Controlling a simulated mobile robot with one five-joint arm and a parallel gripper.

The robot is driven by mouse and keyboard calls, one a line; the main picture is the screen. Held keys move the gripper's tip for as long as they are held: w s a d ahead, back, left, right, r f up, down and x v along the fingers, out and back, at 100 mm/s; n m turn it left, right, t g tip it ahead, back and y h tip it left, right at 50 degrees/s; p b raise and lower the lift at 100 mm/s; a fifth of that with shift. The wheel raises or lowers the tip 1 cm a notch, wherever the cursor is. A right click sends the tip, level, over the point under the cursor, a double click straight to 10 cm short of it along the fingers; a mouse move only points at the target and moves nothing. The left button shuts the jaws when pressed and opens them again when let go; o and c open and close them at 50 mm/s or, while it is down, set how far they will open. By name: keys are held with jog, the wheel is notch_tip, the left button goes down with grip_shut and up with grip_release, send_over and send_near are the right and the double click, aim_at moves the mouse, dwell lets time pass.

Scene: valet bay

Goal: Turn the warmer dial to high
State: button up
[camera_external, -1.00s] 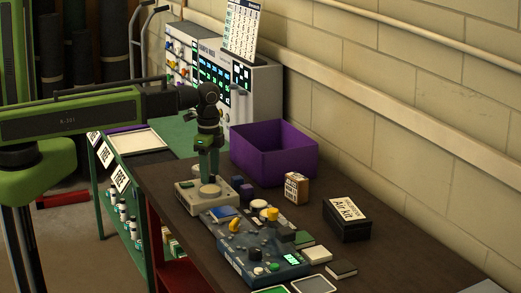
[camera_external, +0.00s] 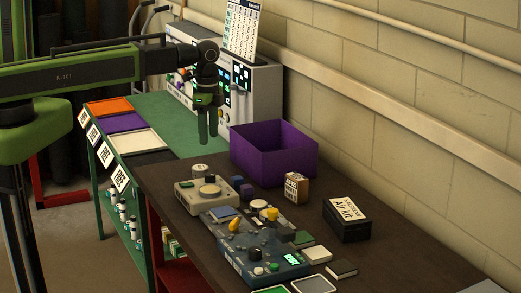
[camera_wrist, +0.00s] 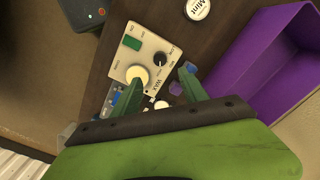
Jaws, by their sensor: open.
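The beige warmer box (camera_external: 186,201) sits near the back left of the dark bench, with a cream round pad on top. In the wrist view the warmer (camera_wrist: 119,62) shows a green switch, the cream pad (camera_wrist: 137,73) and a small black dial (camera_wrist: 160,58) with printed labels. The dial's setting is too small to read. My gripper (camera_external: 208,139) hangs fingers down, above and apart from the warmer. In the wrist view my gripper (camera_wrist: 160,87) has its two green fingers spread and holds nothing.
A purple bin (camera_external: 273,157) stands close to the right of my gripper. A blue control panel (camera_external: 262,261) lies in front of the warmer, and a round tin (camera_external: 200,171) behind it. A small carton (camera_external: 296,187) and a black Air kit box (camera_external: 347,220) stand farther right.

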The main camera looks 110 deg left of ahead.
notch_tip(320, 180, up, 5)
jog(key=p, duration=0.3)
jog(key=shift+f, duration=0.1)
